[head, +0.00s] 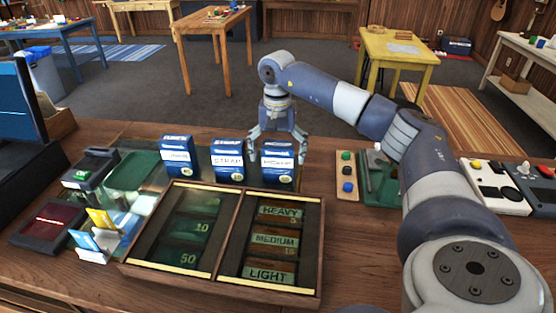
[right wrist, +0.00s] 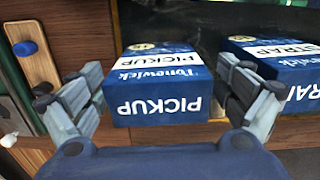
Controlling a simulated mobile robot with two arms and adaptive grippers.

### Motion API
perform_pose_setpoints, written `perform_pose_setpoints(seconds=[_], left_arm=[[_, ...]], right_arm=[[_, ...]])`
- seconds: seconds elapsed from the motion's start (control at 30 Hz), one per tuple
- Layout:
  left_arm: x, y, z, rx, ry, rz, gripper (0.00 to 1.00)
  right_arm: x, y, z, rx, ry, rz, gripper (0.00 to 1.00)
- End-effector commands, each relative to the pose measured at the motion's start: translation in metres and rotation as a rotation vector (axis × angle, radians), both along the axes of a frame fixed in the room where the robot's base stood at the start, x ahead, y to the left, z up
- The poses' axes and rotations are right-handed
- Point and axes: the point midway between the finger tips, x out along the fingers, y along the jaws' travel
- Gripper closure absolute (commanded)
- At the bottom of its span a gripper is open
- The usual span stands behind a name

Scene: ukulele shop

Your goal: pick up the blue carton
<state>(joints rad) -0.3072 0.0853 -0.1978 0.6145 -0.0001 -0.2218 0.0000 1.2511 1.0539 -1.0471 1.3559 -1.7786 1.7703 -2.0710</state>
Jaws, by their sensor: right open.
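Three blue-and-white cartons stand in a row behind the wooden display tray. The right one, the PICKUP carton (head: 277,178), is under my right gripper (head: 277,150). In the right wrist view this PICKUP carton (right wrist: 160,100) shows upside down between the spread fingers of my open right gripper (right wrist: 160,75). The fingers are on either side of it; I cannot tell whether they touch it. The STRAP carton (head: 227,174) stands just left of it and shows close beside the right finger in the wrist view (right wrist: 280,75). The left carton (head: 177,170) is further left. My left gripper is not in view.
The wooden display tray (head: 232,190) with string-gauge slots lies in front of the cartons. A wooden strip with coloured knobs (head: 347,195) and a green tray lie right of them. A card holder (head: 103,235) and dark devices stand at left.

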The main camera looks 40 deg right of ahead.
Motion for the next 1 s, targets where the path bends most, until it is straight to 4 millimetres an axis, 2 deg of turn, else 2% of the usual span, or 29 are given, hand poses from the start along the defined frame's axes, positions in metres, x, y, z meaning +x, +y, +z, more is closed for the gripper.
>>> perform_pose_setpoints(seconds=[0.1, 0.2, 0.5, 0.53, 0.7, 1.0], left_arm=[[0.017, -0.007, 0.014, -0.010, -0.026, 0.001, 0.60], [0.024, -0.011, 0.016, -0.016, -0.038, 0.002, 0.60], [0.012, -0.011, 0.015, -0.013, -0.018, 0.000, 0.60], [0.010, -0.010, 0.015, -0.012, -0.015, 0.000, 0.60], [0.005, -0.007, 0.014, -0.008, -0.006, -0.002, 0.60], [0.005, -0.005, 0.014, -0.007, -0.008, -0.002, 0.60]], right_arm=[[0.001, -0.005, -0.017, -0.002, 0.006, 0.000, 0.06], [0.001, -0.004, -0.030, -0.001, 0.004, 0.000, 0.06], [0.002, -0.004, -0.038, -0.001, 0.001, 0.000, 0.06], [0.002, -0.004, -0.038, -0.001, 0.001, 0.000, 0.08], [0.002, -0.004, -0.038, -0.001, 0.001, 0.000, 0.46], [0.001, -0.004, -0.039, -0.001, 0.004, 0.001, 0.49]])
